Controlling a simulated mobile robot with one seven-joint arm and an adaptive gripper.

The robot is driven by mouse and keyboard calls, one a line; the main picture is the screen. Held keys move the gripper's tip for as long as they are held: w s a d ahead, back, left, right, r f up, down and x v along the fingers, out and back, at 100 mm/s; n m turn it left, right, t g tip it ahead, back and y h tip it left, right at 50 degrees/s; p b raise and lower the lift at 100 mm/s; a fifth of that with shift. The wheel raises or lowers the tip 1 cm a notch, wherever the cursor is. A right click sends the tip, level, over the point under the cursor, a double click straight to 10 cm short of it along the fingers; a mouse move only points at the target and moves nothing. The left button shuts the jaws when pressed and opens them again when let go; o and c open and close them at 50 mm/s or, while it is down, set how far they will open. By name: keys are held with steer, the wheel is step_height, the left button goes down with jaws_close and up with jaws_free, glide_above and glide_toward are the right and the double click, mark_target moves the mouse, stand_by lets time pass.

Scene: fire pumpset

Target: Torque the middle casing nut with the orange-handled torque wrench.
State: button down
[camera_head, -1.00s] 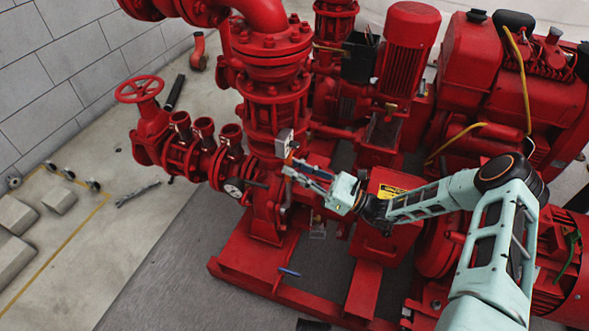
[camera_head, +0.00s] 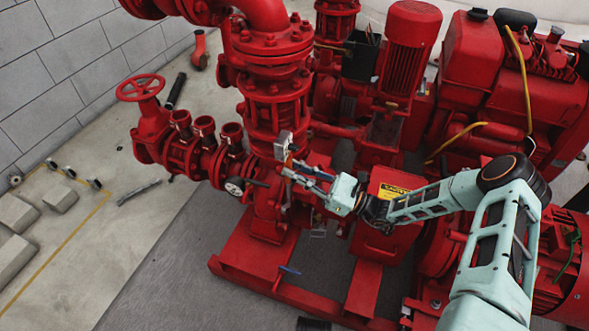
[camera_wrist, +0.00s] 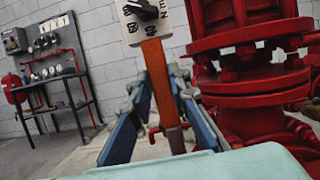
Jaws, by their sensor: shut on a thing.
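My gripper (camera_wrist: 160,82) is shut on the orange handle (camera_wrist: 161,88) of a tool, one blue finger on each side. The handle stands nearly upright in the wrist view. A pale plate (camera_wrist: 132,31) with dark markings and a black knob sits at its top. In the head view my gripper (camera_head: 291,172) is beside the red pump casing (camera_head: 268,212), and the pale plate shows just above the fingers. I cannot tell for sure that the tool is the torque wrench. The middle casing nut cannot be made out, nor whether the tool touches any nut.
Red flanged pipework (camera_head: 276,95) rises behind my gripper. A valve with a handwheel (camera_head: 140,88) is at the left, and a red box with a yellow label (camera_head: 385,230) is at the right. A small blue-handled item (camera_head: 289,270) lies below. A workbench (camera_wrist: 55,85) stands by the wall.

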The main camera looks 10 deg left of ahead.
steer(key=shift+s+d, duration=0.2)
steer(key=shift+d, duration=1.05)
steer(key=shift+s+d, duration=0.15)
steer(key=shift+d, duration=1.1)
